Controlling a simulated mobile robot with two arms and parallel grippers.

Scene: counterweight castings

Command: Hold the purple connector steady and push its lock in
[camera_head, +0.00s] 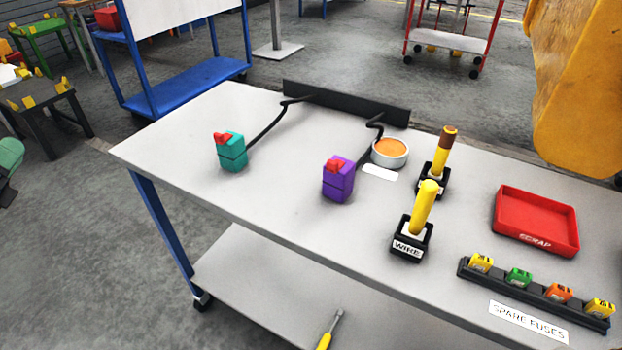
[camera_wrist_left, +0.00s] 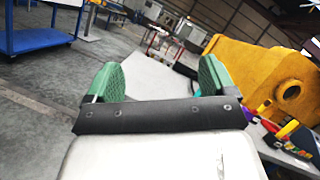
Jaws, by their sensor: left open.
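The purple connector (camera_head: 338,186) stands upright near the middle of the table, with a red lock (camera_head: 333,165) sticking up at its top. A black cable runs from behind it to a dark rail. My left gripper (camera_head: 10,157) shows only as a green fingertip at the left edge of the head view, well off the table and far from the connector. In the left wrist view my left gripper (camera_wrist_left: 157,80) is open, its two green fingers wide apart with nothing between them. My right gripper is not in view.
A teal connector (camera_head: 233,156) with a red lock stands to the left. Right of the purple connector are an orange-filled round tin (camera_head: 390,152), two yellow-handled tools in black holders, a red scrap tray (camera_head: 536,220) and a fuse rack (camera_head: 535,295). A large yellow casting (camera_head: 575,85) is at upper right.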

